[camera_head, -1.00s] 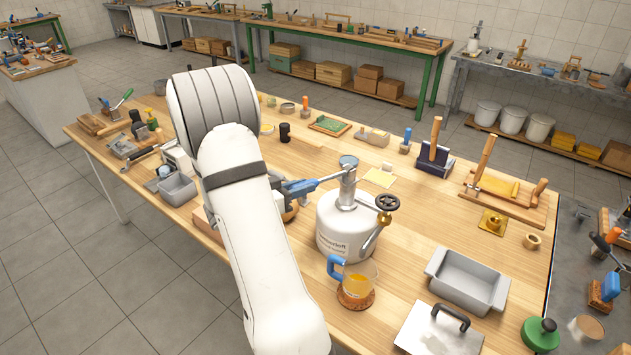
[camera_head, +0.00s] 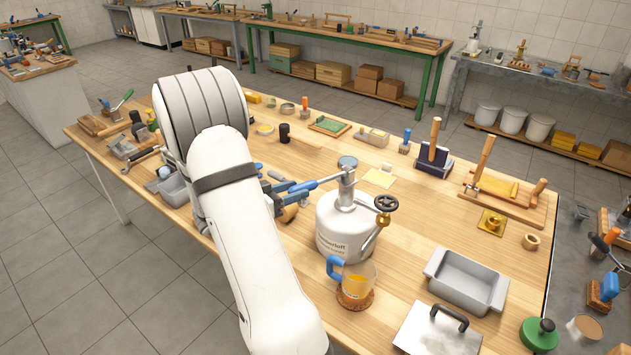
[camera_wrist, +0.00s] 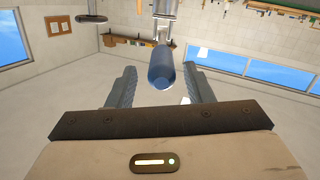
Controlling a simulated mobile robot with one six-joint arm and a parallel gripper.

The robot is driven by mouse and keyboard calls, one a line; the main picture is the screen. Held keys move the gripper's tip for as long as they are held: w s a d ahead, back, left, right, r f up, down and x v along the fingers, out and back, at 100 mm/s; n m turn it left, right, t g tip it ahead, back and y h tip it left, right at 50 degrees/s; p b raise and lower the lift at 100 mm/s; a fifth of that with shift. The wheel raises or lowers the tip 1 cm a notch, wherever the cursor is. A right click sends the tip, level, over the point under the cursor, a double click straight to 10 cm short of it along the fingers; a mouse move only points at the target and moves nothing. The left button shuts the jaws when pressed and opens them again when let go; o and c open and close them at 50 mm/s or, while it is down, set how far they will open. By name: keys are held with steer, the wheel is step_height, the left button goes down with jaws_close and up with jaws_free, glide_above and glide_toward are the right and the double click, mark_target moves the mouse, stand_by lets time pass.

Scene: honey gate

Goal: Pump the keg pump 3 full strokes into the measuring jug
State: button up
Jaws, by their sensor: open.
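The white keg (camera_head: 338,238) stands on the wooden table with a metal pump on top. Its lever runs left to a blue handle (camera_head: 304,186), tilted slightly down. The measuring jug (camera_head: 366,271), clear with a blue handle and amber honey in it, stands on a round cork-coloured mat (camera_head: 355,301) under the keg's spout (camera_head: 370,243). My gripper (camera_head: 288,194) is at the handle's left end, partly hidden by my arm. In the wrist view my gripper (camera_wrist: 164,86) is open, with the blue handle (camera_wrist: 161,68) between or just beyond its fingers; contact is unclear.
A grey tray (camera_head: 468,280) and a metal plate with a black handle (camera_head: 440,330) lie right of the jug. A black handwheel (camera_head: 386,203) sticks out at the keg's right. Small tools line the table's back.

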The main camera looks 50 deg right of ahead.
steer(key=v, duration=0.4)
steer(key=shift+a+p, duration=0.15)
steer(key=shift+p, duration=0.2)
stand_by(0.4)
